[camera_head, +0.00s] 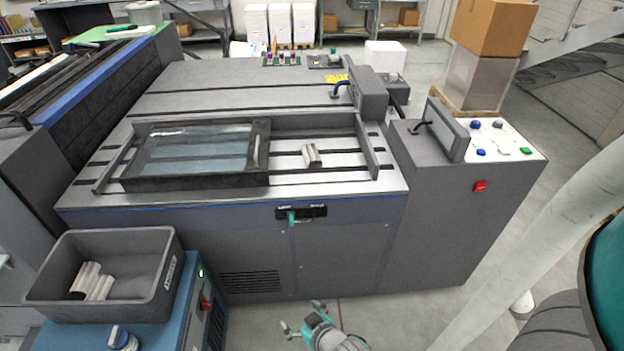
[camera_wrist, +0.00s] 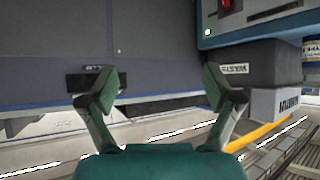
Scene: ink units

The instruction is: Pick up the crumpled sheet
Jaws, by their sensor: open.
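A small pale crumpled sheet (camera_head: 311,155) lies on the slotted grey bed of the machine, right of a dark-framed glassy tray (camera_head: 195,152). More pale crumpled pieces (camera_head: 92,282) lie in a grey bin (camera_head: 160,275) at the lower left. My gripper (camera_head: 304,317) is low in front of the machine's front panel, well below and apart from the sheet on the bed. In the wrist view, my gripper (camera_wrist: 160,88) has its fingers spread with nothing between them. The sheet on the bed does not show in the wrist view.
Raised rails (camera_head: 368,150) border the bed around the sheet. A control cabinet (camera_head: 450,205) stands to the right. The bin sits on a blue unit (camera_head: 175,315). A pale slanted post (camera_head: 530,235) crosses the right side. Floor shows between machine and post.

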